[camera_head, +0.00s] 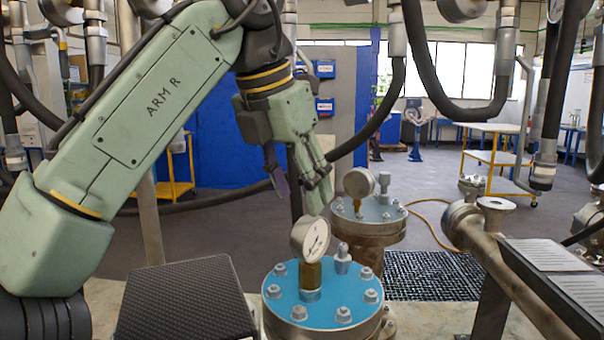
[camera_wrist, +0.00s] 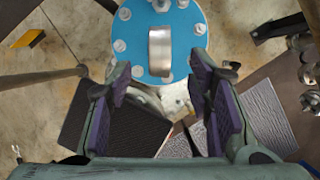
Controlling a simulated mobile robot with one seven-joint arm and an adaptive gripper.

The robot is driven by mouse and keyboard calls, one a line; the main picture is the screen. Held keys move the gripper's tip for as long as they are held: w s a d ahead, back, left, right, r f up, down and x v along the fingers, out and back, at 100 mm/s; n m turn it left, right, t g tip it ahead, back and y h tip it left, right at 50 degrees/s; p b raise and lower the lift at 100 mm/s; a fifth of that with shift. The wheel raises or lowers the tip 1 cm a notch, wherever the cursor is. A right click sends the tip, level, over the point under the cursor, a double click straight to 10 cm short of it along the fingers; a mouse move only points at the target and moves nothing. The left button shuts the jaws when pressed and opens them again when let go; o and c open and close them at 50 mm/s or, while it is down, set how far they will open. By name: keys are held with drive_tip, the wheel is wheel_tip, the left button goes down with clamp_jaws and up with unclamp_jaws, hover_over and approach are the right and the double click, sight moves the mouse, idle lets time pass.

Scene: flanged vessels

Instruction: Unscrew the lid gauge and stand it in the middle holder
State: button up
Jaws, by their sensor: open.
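The gauge (camera_head: 311,238) has a round white dial and a brass stem. It stands upright on the blue lid (camera_head: 286,299) of the near flanged vessel, with bolts around it. In the wrist view the gauge (camera_wrist: 160,50) appears from above as a metallic band on what looks like the same blue lid (camera_wrist: 185,20). My gripper (camera_head: 302,190) is open and empty, above the gauge and apart from it. In the wrist view my gripper (camera_wrist: 163,95) shows purple finger pads spread apart, with the gauge ahead of them. I cannot make out the middle holder in either view.
A dark textured box (camera_head: 185,300) is left of the near vessel. Labelled panels (camera_head: 560,260) and a pipe (camera_head: 500,270) are at right. Hoses hang overhead.

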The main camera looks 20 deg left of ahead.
sight(314, 236)
drive_tip(key=x, duration=1)
drive_tip(key=shift+c, duration=0.2)
clamp_jaws()
drive_tip(key=shift+w+r, duration=0.1)
